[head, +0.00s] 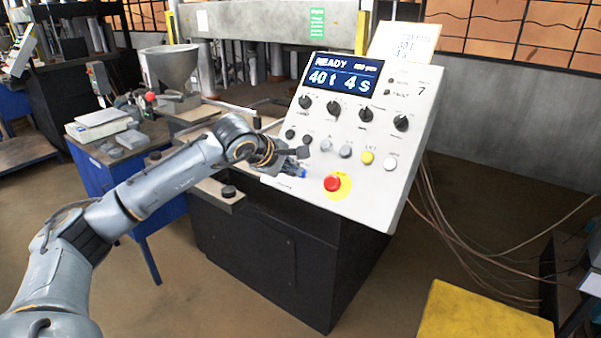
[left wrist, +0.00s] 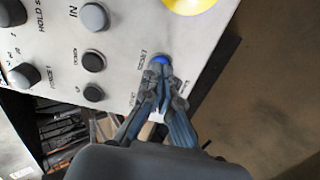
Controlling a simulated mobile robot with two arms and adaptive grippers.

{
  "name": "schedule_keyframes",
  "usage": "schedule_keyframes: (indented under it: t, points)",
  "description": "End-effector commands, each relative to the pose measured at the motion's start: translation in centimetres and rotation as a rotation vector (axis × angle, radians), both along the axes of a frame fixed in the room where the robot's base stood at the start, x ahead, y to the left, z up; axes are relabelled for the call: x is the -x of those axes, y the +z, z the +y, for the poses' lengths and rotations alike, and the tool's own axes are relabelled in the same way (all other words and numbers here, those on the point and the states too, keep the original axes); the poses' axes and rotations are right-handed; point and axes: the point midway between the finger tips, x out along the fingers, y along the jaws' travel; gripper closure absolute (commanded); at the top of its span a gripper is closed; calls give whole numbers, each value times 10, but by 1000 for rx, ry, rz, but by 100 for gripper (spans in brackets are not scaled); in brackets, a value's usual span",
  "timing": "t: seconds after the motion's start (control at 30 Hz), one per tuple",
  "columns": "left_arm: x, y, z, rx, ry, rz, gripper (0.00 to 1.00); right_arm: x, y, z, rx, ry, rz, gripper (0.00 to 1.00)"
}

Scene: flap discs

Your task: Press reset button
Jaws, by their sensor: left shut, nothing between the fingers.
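The slanted grey control panel (head: 372,127) stands in the middle of the head view, its display reading "READY" and "40t 4s". In the left wrist view a blue button (left wrist: 161,60) sits by a small printed label, partly covered by my fingertips. My left gripper (left wrist: 160,78) is shut and empty, its tips right at this button. I cannot tell whether they touch it. My right gripper is not in view.
A red emergency button (head: 332,183) on a yellow disc lies right of my gripper. Yellow (head: 367,158), white and grey buttons and several black knobs (head: 366,114) are close by. Loose cables (head: 440,215) hang at the right, above a yellow platform (head: 480,315).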

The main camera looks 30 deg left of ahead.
Motion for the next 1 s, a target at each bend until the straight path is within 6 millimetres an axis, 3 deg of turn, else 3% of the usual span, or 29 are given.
schedule_keyframes:
  t: [0.7, 1.0]
  points:
    - [44, 38, 4, -3, 0, -1, 100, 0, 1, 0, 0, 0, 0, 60]
    - [51, 43, 5, -3, 2, 1, 100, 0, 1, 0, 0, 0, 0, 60]
